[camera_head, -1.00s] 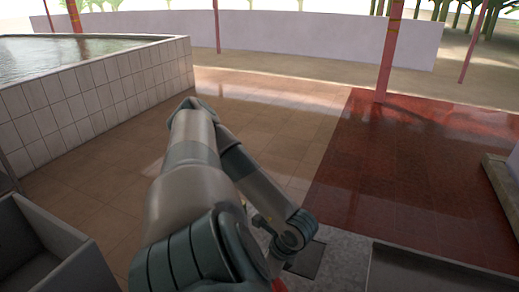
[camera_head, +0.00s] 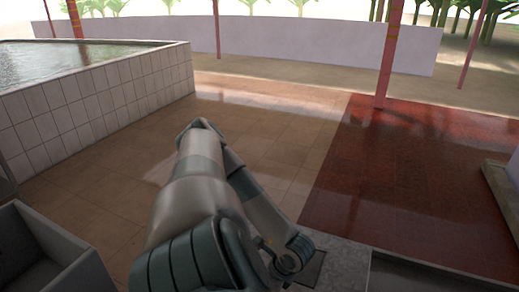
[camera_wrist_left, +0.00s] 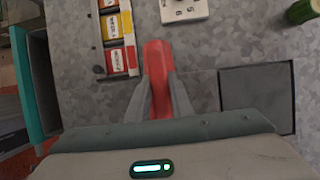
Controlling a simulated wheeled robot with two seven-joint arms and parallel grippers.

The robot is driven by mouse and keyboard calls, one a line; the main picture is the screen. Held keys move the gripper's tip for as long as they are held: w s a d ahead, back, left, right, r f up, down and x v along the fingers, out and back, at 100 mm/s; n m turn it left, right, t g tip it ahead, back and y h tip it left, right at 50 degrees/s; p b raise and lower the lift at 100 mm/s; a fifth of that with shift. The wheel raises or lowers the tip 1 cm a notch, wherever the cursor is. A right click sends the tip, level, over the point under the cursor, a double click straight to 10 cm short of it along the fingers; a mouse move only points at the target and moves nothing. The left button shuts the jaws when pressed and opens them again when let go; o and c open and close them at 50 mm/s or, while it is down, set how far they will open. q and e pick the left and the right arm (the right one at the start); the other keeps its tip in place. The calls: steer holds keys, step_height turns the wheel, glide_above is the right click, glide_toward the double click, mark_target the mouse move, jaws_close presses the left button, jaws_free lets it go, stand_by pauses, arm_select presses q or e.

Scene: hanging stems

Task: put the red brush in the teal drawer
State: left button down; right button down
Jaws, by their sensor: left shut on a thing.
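The red brush (camera_wrist_left: 158,68) is between the fingers of my left gripper (camera_wrist_left: 160,96) in the left wrist view, over a grey speckled surface. The gripper is shut on it. Its lower end is hidden behind the gripper body. A teal drawer front (camera_wrist_left: 24,85) shows at the left edge of that view, left of the gripper, with a grey wall beside it. How far the drawer is open I cannot tell. In the head view my left arm fills the middle, and its gripper and the brush are hidden. My right gripper is not in view.
On the grey counter (camera_wrist_left: 85,60) lie a tray with yellow and red boxes (camera_wrist_left: 117,28), a white card with numbers (camera_wrist_left: 183,9), a green cylinder (camera_wrist_left: 303,10) and a dark square panel (camera_wrist_left: 257,95). A grey open bin (camera_head: 62,250) stands at the lower left.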

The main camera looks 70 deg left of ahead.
arm_select(q)
steer(key=c, duration=1.6)
jaws_free()
steer(key=shift+o, duration=0.2)
steer(key=shift+r, duration=0.15)
steer(key=shift+w+r, duration=0.2)
steer(key=b+v, duration=0.3)
steer(key=v, duration=0.7)
steer(key=shift+d+r+b, duration=0.1)
steer(key=shift+b, duration=0.25)
steer(key=shift+w+d+r, duration=0.1)
steer(key=shift+w+r, duration=0.05)
steer(key=shift+r, duration=0.45)
